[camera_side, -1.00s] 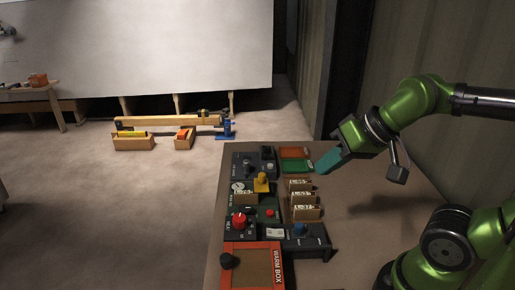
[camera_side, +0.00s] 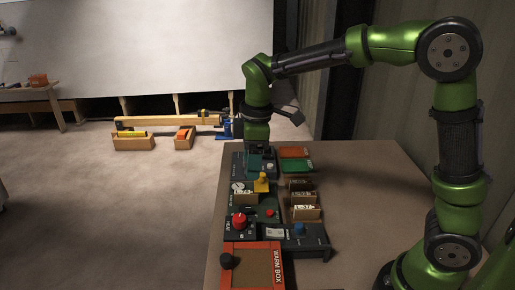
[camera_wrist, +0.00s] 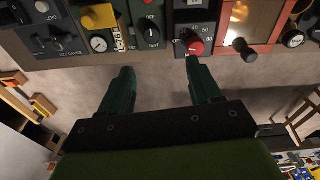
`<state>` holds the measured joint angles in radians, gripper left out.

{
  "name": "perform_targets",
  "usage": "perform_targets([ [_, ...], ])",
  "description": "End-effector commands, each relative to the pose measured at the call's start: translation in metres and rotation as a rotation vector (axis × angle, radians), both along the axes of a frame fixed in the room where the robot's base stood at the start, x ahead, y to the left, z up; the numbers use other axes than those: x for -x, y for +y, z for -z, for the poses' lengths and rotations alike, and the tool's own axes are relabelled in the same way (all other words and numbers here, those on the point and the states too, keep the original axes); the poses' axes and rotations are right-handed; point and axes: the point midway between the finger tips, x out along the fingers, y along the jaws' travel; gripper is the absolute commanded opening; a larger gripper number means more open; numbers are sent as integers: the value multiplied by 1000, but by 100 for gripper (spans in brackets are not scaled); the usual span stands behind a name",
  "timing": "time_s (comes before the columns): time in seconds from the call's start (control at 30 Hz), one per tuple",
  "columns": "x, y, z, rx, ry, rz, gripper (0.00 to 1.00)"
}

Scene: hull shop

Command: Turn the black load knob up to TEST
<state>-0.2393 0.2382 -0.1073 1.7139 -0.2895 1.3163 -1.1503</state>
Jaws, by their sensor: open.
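The black load knob (camera_wrist: 150,33) shows in the wrist view on a dark panel, with OFF above it and TEST at its lower right. In the side view my gripper (camera_side: 262,163) points down over the far end of the panel row.
A red HEAT knob (camera_wrist: 195,46) sits right of the load knob, near the right fingertip. The warm box (camera_side: 252,266) is at the near end. Labelled cardboard boxes (camera_side: 305,212) stand beside the panels.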

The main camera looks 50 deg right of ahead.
Motion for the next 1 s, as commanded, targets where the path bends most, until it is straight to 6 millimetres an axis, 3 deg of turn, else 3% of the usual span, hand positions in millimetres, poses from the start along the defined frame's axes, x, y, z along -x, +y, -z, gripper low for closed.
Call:
perform_targets([
  [0.1, -23, 3, 6, 54, 37, -288, 63],
  [0.23, -32, 1, -6, 79, 36, -518, 63],
  [0.4, -28, 1, -8, 78, 50, -666, 63],
  [0.53, -28, 1, 0, 78, 51, -690, 63],
  [0.67, -27, 1, 19, 77, 53, -688, 63],
  [1.0, -27, 1, 94, 77, 53, -686, 63],
])
